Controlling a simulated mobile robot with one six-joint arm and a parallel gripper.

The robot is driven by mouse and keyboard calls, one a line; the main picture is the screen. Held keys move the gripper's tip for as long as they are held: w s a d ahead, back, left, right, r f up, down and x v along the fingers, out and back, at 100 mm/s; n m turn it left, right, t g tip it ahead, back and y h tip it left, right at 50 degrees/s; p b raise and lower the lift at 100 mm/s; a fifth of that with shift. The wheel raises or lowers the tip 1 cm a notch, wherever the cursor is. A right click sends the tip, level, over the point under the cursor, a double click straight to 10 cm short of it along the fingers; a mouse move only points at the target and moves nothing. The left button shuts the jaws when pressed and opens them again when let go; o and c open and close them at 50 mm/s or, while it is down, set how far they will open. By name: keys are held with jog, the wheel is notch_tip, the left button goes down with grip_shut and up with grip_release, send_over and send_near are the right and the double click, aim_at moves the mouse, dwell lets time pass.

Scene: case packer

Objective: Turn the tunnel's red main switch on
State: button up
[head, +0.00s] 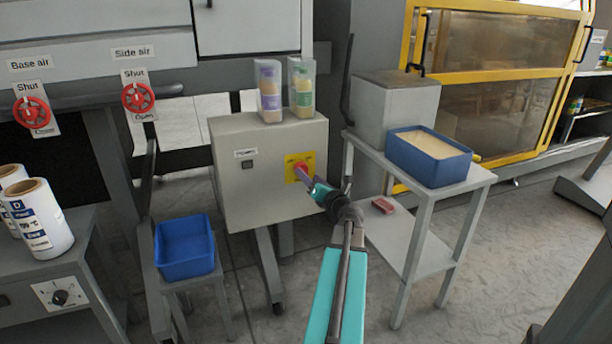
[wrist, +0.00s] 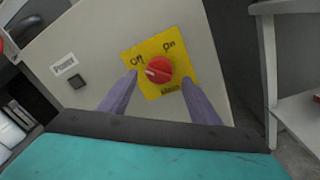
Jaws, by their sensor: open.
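The red main switch (wrist: 158,69) is a round knob on a yellow plate (wrist: 183,66) marked Off, On and Main. Its white mark points left in the wrist view, on the Off side. The plate also shows in the head view (head: 291,161), on the front of a grey cabinet (head: 240,195). My gripper (wrist: 160,78) is open, with one purple finger at each side of the knob. I cannot tell whether the fingers touch it. In the head view my gripper (head: 304,176) reaches the plate and hides most of the knob.
Two clear containers (head: 270,92) stand on the cabinet. A small dark button (wrist: 77,81) sits left of the plate. A blue bin (head: 185,249) is at lower left. A grey table (head: 468,180) with a blue tray (head: 429,170) stands close on the right.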

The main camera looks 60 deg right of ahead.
jog(key=shift+x, duration=1.65)
jog(key=c, duration=1)
